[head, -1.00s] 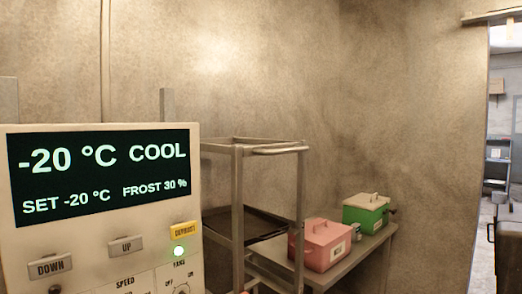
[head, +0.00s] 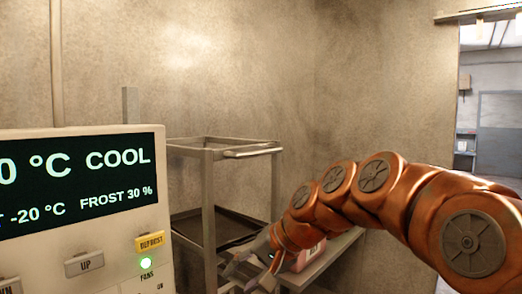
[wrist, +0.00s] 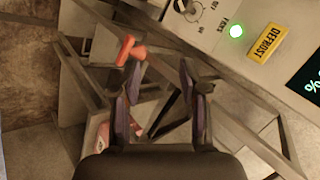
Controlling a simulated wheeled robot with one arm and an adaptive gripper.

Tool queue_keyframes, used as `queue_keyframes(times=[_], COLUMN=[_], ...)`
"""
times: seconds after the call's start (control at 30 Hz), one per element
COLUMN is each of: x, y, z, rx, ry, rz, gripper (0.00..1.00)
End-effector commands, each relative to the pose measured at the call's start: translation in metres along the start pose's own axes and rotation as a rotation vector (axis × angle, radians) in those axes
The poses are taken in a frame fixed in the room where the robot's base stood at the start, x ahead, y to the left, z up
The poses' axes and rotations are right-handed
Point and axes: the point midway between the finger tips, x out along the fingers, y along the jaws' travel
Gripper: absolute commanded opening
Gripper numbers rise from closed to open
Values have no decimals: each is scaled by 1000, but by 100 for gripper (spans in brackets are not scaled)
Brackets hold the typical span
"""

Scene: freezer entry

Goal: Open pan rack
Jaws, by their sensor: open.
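The pan rack (head: 208,205) is a grey metal frame with upright posts and a dark tray (head: 192,222) inside, standing right of the control panel in the head view. A pale bar (head: 250,153) runs along its top. My gripper (head: 243,272) is open and empty, low in front of the rack's lower right part. In the wrist view, my gripper (wrist: 160,72) has its fingers apart, with grey rack bars (wrist: 84,75) around them. A red-orange handle-like part (wrist: 130,50) lies just beyond the left fingertip. I cannot tell whether they touch, or what it is fixed to.
The control panel (head: 80,215) with a lit display stands close on the left; it also shows at the upper right of the wrist view (wrist: 215,18). A bench (head: 335,245) with a pink box (head: 313,254) is partly hidden behind my arm. A doorway opens at far right.

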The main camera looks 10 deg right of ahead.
Motion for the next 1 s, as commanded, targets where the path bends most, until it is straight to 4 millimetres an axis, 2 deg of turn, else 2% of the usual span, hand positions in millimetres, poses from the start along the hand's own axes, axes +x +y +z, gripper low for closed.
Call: queue_keyframes(times=[0.03, 0.2, 0.3, 0.4, 0.5, 0.6, 0.73, 1.0], x=[-12, -58, -90, -119, -143, -160, -167, -154], y=[-18, -63, -79, -87, -90, -91, -91, -102], z=[-27, -108, -153, -191, -218, -235, -244, -253], rx=[34, 163, 234, 295, 339, 366, 384, 383], ry=[35, 141, 203, 255, 296, 324, 335, 334], rz=[-59, -255, -365, -456, -525, -571, -596, -596], gripper=[43, 43, 43, 43, 43, 43, 43, 43])
